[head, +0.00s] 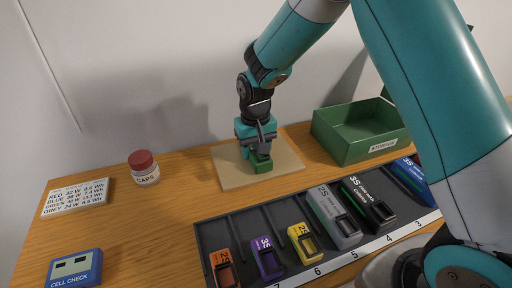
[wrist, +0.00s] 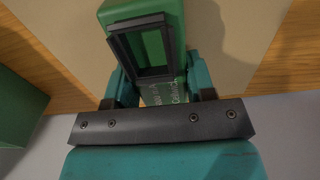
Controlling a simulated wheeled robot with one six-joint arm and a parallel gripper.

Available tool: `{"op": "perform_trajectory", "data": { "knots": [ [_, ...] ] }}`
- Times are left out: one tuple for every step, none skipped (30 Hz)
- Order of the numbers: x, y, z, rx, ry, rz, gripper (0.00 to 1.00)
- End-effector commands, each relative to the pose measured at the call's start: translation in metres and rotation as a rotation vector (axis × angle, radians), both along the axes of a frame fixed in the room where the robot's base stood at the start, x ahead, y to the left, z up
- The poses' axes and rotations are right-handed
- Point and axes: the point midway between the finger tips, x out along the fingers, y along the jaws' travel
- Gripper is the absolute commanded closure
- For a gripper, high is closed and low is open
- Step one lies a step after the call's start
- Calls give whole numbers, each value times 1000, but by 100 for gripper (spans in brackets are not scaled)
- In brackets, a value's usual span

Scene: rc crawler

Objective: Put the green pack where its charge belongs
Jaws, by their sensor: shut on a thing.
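The green pack (head: 262,165) is held at the tan mat (head: 226,173) on the wooden table; I cannot tell whether it touches the mat. In the wrist view the pack (wrist: 174,18) shows a black-framed end and small white print, too partial to read. My gripper (head: 257,153) points down and is shut on the pack, with a teal finger on each side in the wrist view (wrist: 158,88). A green box labelled STORAGE (head: 375,151) stands right of the mat and looks empty inside. A white card (head: 77,197) lists RED, BLUE, GREEN and GREY with W and Wh figures.
A dark rack (head: 220,225) in front has numbered slots and holds orange (head: 222,268), purple (head: 267,258), yellow (head: 303,243), grey (head: 334,216), black (head: 368,204) and blue (head: 412,178) packs. A CAPS jar (head: 144,168) and a blue CELL CHECK box (head: 75,270) stand at left.

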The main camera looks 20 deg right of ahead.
Motion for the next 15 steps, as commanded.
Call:
{"op": "perform_trajectory", "data": {
  "knots": [
    [0,0,1,0,-1,0,84],
    [0,0,1,0,-1,0,84],
    [0,0,1,0,-1,0,84],
    [0,0,0,0,-1,0,84],
    [0,0,-1,0,-1,0,84],
    [0,0,-2,0,-1,0,84],
    [0,0,-3,0,0,0,48],
    [0,0,-2,0,0,0,41],
    [0,0,-2,0,0,0,32],
    [0,0,-2,0,0,0,25],
    [0,0,-2,0,0,0,25],
    [0,0,-2,0,0,0,25],
    [0,0,-2,0,0,0,25],
    [0,0,-2,0,0,0,25],
    [0,0,-2,0,0,0,25]
  ]
}}
